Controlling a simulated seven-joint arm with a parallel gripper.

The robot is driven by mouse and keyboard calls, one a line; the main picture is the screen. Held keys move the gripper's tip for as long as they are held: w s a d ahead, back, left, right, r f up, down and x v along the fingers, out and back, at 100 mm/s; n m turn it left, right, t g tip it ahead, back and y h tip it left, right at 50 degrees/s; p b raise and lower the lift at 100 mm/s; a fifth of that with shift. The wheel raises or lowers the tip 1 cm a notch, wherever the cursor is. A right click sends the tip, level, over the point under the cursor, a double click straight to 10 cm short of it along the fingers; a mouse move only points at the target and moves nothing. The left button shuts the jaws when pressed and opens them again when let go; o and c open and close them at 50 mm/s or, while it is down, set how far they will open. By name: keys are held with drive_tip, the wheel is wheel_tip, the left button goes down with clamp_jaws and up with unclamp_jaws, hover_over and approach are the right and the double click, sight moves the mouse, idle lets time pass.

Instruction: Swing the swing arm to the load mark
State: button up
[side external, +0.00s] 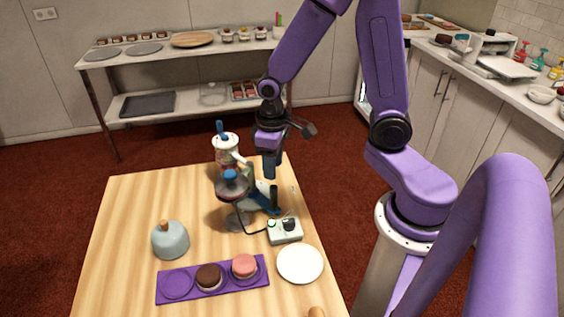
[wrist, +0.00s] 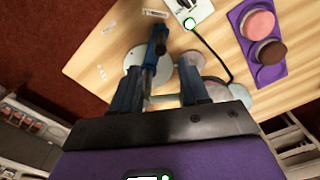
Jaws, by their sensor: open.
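The swing arm (side external: 264,197) is a dark blue bar on the cake stand machine (side external: 233,187), near the far right part of the wooden table. In the wrist view a blue upright part (wrist: 157,42), apparently of the swing arm, shows between my fingers. My gripper (side external: 269,166) points down just above the machine; its blue fingers are apart in the wrist view (wrist: 160,72). I cannot tell whether either finger touches the blue part. Small pale labels (wrist: 155,14) lie on the table; I cannot tell which one is the load mark.
A control box (side external: 285,231) with a green light and a cable stands in front of the machine. A white plate (side external: 300,263), a purple tray (side external: 180,284) with two cakes and a grey dome (side external: 170,241) are nearer. A white canister (side external: 226,146) stands behind. The table's left side is clear.

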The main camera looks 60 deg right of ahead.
sight(274, 187)
wheel_tip(274, 187, down, 7)
drive_tip(key=shift+r, duration=0.15)
drive_tip(key=c, duration=0.8)
drive_tip(key=shift+d, duration=1.5)
drive_tip(key=shift+w+d, duration=0.2)
drive_tip(key=shift+d, duration=0.45)
drive_tip(key=shift+w+d, duration=0.2)
drive_tip(key=shift+d, duration=0.45)
